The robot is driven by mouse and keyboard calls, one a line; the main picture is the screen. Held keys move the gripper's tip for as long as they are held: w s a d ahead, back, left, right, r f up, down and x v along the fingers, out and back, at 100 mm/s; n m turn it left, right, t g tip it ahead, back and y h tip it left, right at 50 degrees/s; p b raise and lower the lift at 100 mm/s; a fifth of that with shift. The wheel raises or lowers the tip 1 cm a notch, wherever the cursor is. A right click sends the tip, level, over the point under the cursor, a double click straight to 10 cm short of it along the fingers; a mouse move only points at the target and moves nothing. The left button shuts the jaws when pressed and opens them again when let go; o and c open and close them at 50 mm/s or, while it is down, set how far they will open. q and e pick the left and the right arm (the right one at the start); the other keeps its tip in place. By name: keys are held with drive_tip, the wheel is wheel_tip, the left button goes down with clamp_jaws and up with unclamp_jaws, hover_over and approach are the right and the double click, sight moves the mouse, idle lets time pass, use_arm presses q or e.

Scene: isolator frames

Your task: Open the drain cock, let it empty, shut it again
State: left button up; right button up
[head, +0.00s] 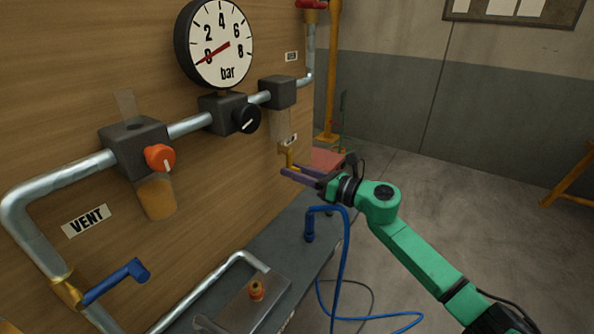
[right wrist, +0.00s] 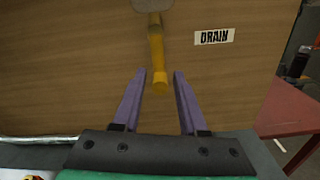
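The drain cock's yellow lever (right wrist: 156,55) hangs down from a grey fitting in the right wrist view, beside the DRAIN label (right wrist: 214,37). In the head view the lever (head: 289,156) is small, below the right-hand clear bowl (head: 279,125). My right gripper (right wrist: 159,78) is open, with one purple finger on each side of the lever's lower end. A gap shows between each finger and the lever. In the head view my right gripper (head: 284,173) is close to the board. Whether liquid is in the bowl is too small to tell. My left gripper is not in view.
The gauge (head: 221,45) has its red needle at 0. A bowl with amber content (head: 156,197) hangs under the orange knob (head: 160,158). A blue vent lever (head: 116,281) is at lower left. A blue hose (head: 345,260) stands up from the bench near my right forearm.

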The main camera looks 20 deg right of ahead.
clamp_jaws()
drive_tip(key=shift+a, duration=0.1)
drive_tip(key=s+a+r+m+p, duration=0.1)
drive_tip(key=a+r+m+p, duration=0.1)
drive_tip(key=m+p, duration=0.5)
drive_tip(key=s+a+r+m+p, duration=0.1)
drive_tip(key=s+r+m+p, duration=0.1)
drive_tip(key=m+p, duration=0.5)
drive_tip(key=shift+a+r+m, duration=0.35)
drive_tip(key=shift+r+m, duration=0.1)
drive_tip(key=shift+m, duration=1.55)
drive_tip(key=shift+s, duration=0.1)
drive_tip(key=shift+o, duration=1.9)
unclamp_jaws()
